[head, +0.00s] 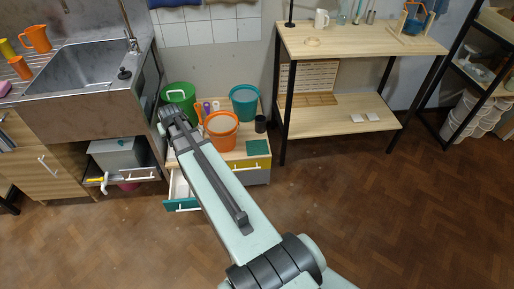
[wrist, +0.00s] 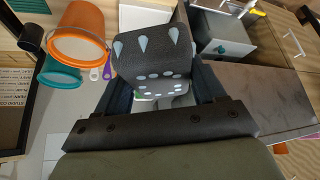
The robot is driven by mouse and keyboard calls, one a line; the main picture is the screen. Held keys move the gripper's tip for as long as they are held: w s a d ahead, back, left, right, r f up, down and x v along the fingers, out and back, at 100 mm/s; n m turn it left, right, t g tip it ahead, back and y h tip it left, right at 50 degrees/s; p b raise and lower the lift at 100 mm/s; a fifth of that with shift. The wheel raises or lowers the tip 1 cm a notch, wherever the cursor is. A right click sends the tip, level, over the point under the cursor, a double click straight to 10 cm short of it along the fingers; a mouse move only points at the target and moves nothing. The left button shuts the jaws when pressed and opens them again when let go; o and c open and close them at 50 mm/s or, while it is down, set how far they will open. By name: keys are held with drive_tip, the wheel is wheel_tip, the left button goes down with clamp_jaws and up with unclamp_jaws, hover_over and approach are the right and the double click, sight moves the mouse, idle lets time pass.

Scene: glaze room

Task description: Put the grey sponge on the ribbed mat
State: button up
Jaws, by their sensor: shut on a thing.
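My gripper (head: 167,113) is beside the green bucket in the head view, where its grip is too small to read well. In the wrist view my gripper (wrist: 148,88) has its dark fingers on either side of a dark grey block with pale teardrop and dot marks. This block appears to be the grey sponge (wrist: 150,62), held between the fingers. A dark green square (head: 257,147) lies flat on the low cabinet, right of the orange bucket. It may be the ribbed mat, but its ribs are too small to tell.
A green bucket (head: 180,95), orange bucket (head: 220,131), teal bucket (head: 244,101) and black cup (head: 260,124) crowd the low cabinet. Its teal-fronted drawer (head: 182,205) stands open. The steel sink (head: 85,70) is left. A wooden rack (head: 340,118) stands right.

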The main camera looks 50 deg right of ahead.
drive_tip(key=s+d+f+m, duration=0.1)
drive_tip(key=s+d+f, duration=0.15)
drive_tip(key=d, duration=0.35)
drive_tip(key=s+d+f+m+h, duration=0.1)
drive_tip(key=d+f, duration=0.3)
drive_tip(key=d, duration=0.1)
drive_tip(key=s+d+f+m, duration=0.1)
drive_tip(key=s+d+f, duration=0.15)
drive_tip(key=d, duration=0.35)
drive_tip(key=m+g+h, duration=0.3)
drive_tip(key=m, duration=0.3)
hover_over(258, 144)
drive_tip(key=a, duration=0.2)
wheel_tip(258, 144, down, 19)
drive_tip(key=shift+m, duration=0.3)
drive_tip(key=shift+s+f, duration=0.2)
drive_tip(key=shift+f, duration=2.25)
drive_tip(key=shift+s+f, duration=0.2)
drive_tip(key=shift+f, duration=2.25)
drive_tip(key=shift+f, duration=0.15)
drive_tip(key=o, duration=0.9)
drive_tip(key=shift+o, duration=0.2)
